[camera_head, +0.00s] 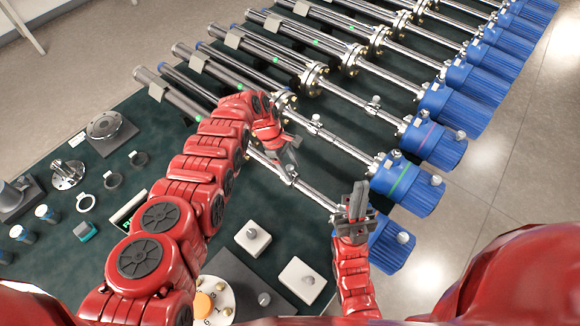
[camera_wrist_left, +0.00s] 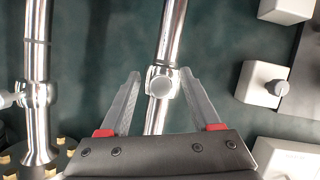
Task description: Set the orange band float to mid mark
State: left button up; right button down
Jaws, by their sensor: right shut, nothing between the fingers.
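My left gripper (camera_head: 290,155) is over the nearest steel rod in the head view. In the left wrist view its fingers (camera_wrist_left: 160,78) are open, one on each side of the rod (camera_wrist_left: 171,35) and a small collar with a round pale knob (camera_wrist_left: 160,86). I cannot tell whether they touch. This rod runs to the nearest blue housing (camera_head: 392,246), partly hidden by my right gripper. No orange band shows on it, and no mid mark can be made out. My right gripper (camera_head: 358,190) is shut and empty, pointing up beside that housing.
Several similar rods with blue housings lie in a row behind, including a green-banded one (camera_head: 402,182) and a purple-banded one (camera_head: 430,137). White blocks with knobs (camera_head: 252,237) and an orange button (camera_head: 203,305) are near the front. Rings and flanges lie at left.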

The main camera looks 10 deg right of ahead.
pick_arm(q)
jog(key=shift+w+a+r, duration=0.2)
jog(key=shift+a+r, duration=0.15)
jog(key=shift+r, duration=0.25)
jog(key=b+v, duration=0.3)
jog(key=v, duration=1.3)
jog(key=shift+b, duration=0.3)
jog(key=shift+d, duration=0.1)
